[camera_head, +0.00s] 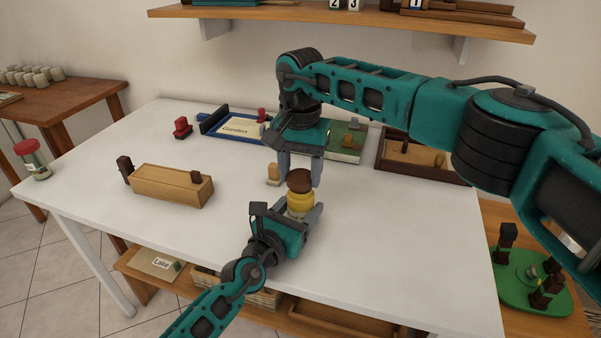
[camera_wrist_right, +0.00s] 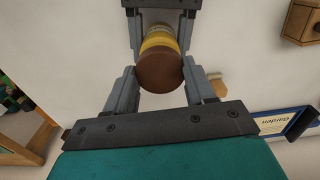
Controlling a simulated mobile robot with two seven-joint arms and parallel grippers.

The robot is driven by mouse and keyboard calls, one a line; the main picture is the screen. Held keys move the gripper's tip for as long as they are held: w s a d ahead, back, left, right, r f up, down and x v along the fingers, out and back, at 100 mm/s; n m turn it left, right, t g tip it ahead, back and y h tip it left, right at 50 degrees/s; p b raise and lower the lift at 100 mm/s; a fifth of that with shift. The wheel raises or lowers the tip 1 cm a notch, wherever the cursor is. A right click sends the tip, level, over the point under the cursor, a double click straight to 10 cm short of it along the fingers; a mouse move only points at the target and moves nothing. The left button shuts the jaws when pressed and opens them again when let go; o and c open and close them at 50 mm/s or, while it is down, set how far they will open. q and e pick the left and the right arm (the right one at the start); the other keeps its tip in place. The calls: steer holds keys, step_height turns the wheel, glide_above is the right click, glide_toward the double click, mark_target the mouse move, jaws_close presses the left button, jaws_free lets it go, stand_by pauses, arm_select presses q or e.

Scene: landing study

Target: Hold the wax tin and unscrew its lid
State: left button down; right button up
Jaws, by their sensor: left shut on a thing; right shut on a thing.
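The wax tin (camera_head: 300,202) is yellow and stands upright above the white table, with a brown round lid (camera_head: 299,181) on top. My left gripper (camera_head: 302,214) comes from below in the head view and is shut on the tin's yellow body. My right gripper (camera_head: 300,170) points down from above, with its fingers on both sides of the lid, shut on it. In the right wrist view the brown lid (camera_wrist_right: 159,71) sits between the fingertips of my right gripper (camera_wrist_right: 160,78), with the yellow tin (camera_wrist_right: 160,40) behind it. The lid is on the tin; its thread is hidden.
A wooden box (camera_head: 170,187) stands to the left on the white table (camera_head: 110,225). A blue-edged tray labelled Garden (camera_head: 236,130), a green-topped box (camera_head: 345,152) and a brown tray (camera_head: 395,165) stand at the back. A small wooden stamp (camera_head: 273,175) is close behind my grippers. The table's right front is clear.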

mark_target(301, 176)
steer(key=shift+r, duration=2.05)
arm_select(q)
steer(key=shift+c, duration=0.8)
jaws_free()
